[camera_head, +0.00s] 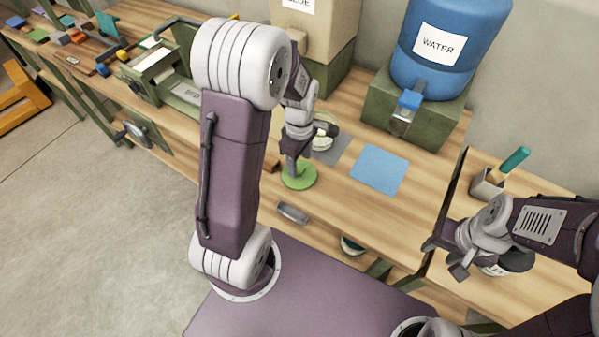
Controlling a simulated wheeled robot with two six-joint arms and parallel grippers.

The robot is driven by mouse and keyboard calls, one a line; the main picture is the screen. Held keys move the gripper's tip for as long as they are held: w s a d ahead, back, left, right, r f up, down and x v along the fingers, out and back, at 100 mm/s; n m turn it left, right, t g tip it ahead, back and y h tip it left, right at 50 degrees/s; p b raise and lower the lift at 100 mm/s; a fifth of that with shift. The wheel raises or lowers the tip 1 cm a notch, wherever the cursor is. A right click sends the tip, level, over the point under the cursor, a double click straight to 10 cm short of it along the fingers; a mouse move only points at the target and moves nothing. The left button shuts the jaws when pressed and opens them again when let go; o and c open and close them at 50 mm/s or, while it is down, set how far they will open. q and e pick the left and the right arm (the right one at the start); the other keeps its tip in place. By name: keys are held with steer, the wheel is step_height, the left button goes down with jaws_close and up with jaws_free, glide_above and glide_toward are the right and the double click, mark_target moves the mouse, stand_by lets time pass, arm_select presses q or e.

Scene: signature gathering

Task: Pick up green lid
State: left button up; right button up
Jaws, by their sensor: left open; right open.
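The green lid (300,178) is a round flat disc lying on the wooden bench near its front edge. My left gripper (292,174) reaches down over the lid, with its fingertips at the lid's upper surface. It is open, and whether the fingers touch the lid cannot be told. My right gripper (449,259) is open at the right, away from the lid, near a dark round container (512,262) that it partly covers.
A blue square sheet (379,170) lies right of the lid. Behind it a blue water tank (447,45) stands on a green base with a tap. A pale glass jar (324,137) stands behind my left gripper. A small holder (487,184) stands at right.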

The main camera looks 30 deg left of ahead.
mark_target(299, 172)
arm_select(q)
steer(key=shift+f, duration=0.85)
steer(key=shift+a+f, duration=0.15)
steer(key=shift+f, duration=0.35)
steer(key=shift+r, duration=0.1)
jaws_close()
